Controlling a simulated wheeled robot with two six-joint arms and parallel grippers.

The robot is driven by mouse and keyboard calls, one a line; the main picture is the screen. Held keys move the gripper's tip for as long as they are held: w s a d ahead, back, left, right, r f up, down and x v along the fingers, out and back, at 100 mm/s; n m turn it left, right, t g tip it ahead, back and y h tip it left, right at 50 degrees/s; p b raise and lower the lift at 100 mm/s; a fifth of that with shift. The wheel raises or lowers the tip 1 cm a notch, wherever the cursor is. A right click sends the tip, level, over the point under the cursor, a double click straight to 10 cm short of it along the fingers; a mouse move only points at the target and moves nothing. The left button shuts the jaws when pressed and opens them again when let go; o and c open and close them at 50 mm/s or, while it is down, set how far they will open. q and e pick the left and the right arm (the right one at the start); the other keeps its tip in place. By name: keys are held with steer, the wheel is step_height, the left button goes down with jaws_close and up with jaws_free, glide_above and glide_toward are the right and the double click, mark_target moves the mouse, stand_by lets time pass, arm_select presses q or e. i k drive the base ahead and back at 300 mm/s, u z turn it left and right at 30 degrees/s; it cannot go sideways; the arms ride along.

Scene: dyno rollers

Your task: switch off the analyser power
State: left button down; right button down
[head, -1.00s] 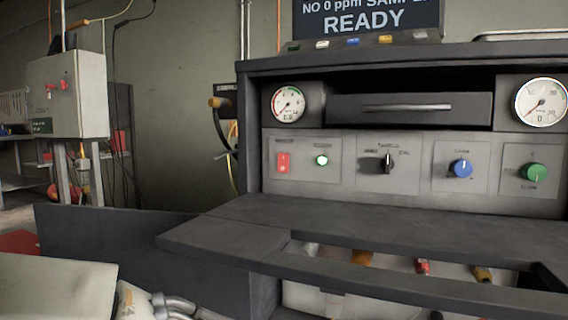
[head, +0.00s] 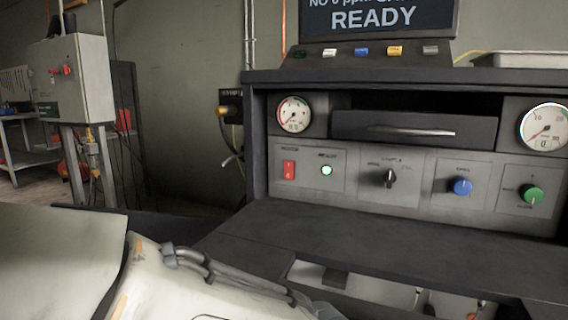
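The analyser panel (head: 350,199) faces me in the head view, set back above a dark shelf. Its red rocker power switch (head: 289,169) is at the panel's left end. A round indicator (head: 326,170) beside the switch glows green. The display (head: 376,17) on top reads READY. A pale arm part of mine with grey cables fills the lower left and bottom middle, below and in front of the panel. Neither gripper can be made out, and nothing touches the switch.
A black selector knob (head: 389,178), a blue knob (head: 462,186) and a green knob (head: 530,195) sit right of the switch. Two gauges (head: 294,114) flank a drawer (head: 413,126). The dark shelf (head: 400,240) juts out below the panel. A wall box (head: 75,80) stands at far left.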

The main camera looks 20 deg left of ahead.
mark_target(289, 172)
steer(key=u, duration=0.3)
steer(key=k, duration=0.75)
steer(key=u, duration=0.6)
steer(key=k, duration=0.6)
steer(key=z, duration=0.35)
steer(key=i, duration=0.75)
steer(key=u, duration=0.05)
